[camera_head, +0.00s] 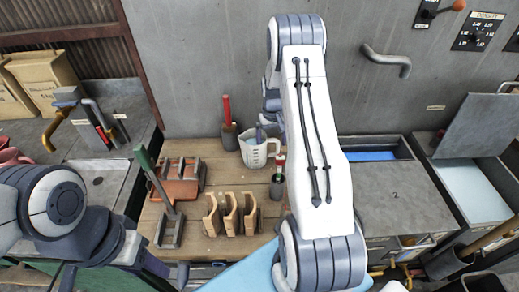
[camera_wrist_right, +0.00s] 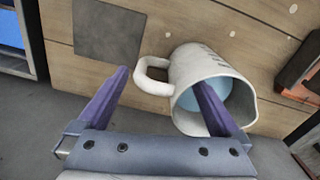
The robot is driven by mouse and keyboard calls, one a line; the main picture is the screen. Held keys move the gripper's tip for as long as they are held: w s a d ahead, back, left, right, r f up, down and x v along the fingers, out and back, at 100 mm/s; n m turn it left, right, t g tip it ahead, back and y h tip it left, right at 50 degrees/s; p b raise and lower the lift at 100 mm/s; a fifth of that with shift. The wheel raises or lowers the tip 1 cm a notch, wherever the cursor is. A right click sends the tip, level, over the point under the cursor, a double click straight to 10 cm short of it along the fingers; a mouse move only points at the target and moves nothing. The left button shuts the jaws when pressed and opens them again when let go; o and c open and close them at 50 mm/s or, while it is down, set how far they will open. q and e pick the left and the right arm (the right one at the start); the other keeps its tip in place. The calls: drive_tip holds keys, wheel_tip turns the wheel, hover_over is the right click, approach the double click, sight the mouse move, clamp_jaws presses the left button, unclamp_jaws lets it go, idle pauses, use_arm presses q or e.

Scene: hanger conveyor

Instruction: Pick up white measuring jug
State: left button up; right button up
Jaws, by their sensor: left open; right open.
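The white measuring jug (camera_head: 258,150) stands on the wooden worktop in the head view, partly hidden by my right arm. In the right wrist view the jug (camera_wrist_right: 200,80) shows its open mouth, a pale blue inside and a handle on its left. My right gripper (camera_wrist_right: 162,84) is open around the handle side of the jug. One purple finger reaches into or over the mouth; the other is beyond the handle. I cannot tell whether either finger touches the jug. My left arm is at the left edge of the head view; its fingers are not visible.
A red-handled tool in a holder (camera_head: 229,125) stands just left of the jug. A small dark holder (camera_head: 277,185) stands in front of the jug. A grey wall is behind.

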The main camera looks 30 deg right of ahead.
sight(272, 155)
drive_tip(key=shift+s+f+p, duration=0.1)
drive_tip(key=shift+f+p, duration=0.25)
drive_tip(key=shift+f, duration=0.05)
wheel_tip(272, 155, down, 3)
drive_tip(key=shift+s+d+f+p, duration=0.15)
drive_tip(key=shift+f+p, duration=0.05)
drive_tip(key=shift+p, duration=0.65)
drive_tip(key=shift+f, duration=0.45)
clamp_jaws()
